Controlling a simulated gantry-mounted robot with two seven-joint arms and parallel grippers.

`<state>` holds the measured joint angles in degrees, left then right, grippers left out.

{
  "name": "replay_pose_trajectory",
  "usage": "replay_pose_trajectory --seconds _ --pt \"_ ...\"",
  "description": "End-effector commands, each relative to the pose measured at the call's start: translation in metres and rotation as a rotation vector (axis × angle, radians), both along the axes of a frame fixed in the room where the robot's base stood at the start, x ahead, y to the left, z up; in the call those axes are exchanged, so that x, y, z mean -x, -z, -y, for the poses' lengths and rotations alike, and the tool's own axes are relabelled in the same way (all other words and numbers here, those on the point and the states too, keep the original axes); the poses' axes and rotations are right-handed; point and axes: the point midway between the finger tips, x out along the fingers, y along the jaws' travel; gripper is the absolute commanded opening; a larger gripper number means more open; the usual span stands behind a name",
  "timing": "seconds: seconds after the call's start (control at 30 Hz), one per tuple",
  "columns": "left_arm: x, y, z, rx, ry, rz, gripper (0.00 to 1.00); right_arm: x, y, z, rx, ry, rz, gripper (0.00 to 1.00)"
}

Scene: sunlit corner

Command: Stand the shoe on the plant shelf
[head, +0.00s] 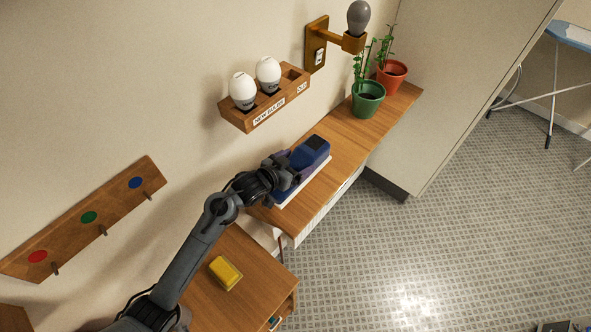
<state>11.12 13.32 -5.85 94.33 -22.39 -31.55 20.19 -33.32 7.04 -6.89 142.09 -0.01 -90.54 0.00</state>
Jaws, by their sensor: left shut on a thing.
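The shoe (313,153) is blue with a dark patch on top and a white edge along its bottom. It is upright at the near part of the wooden plant shelf (349,137), and I cannot tell whether its sole touches the wood. My left gripper (284,168) is shut on the shoe's near end, and its fingers and wrist hide part of that end. My right gripper is not in view.
A green pot (367,100) and a red pot (392,76) with plants stand at the shelf's far end. A bulb rack (265,110) and a lamp bracket (317,43) are on the wall above. A yellow sponge-like block (226,272) lies on the lower cabinet (262,270).

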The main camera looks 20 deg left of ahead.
Motion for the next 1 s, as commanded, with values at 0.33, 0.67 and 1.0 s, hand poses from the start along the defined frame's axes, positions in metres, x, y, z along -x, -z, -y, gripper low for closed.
replay_pose_trajectory --seconds 0.33,0.67,1.0 --pt "0.000 0.032 0.000 0.000 0.000 -0.001 0.48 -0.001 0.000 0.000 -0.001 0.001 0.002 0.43" --pt "0.000 0.039 0.000 0.000 0.000 0.002 0.48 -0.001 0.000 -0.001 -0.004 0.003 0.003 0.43" --pt "0.000 0.043 0.000 -0.001 0.000 -0.001 1.00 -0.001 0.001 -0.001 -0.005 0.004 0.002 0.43"
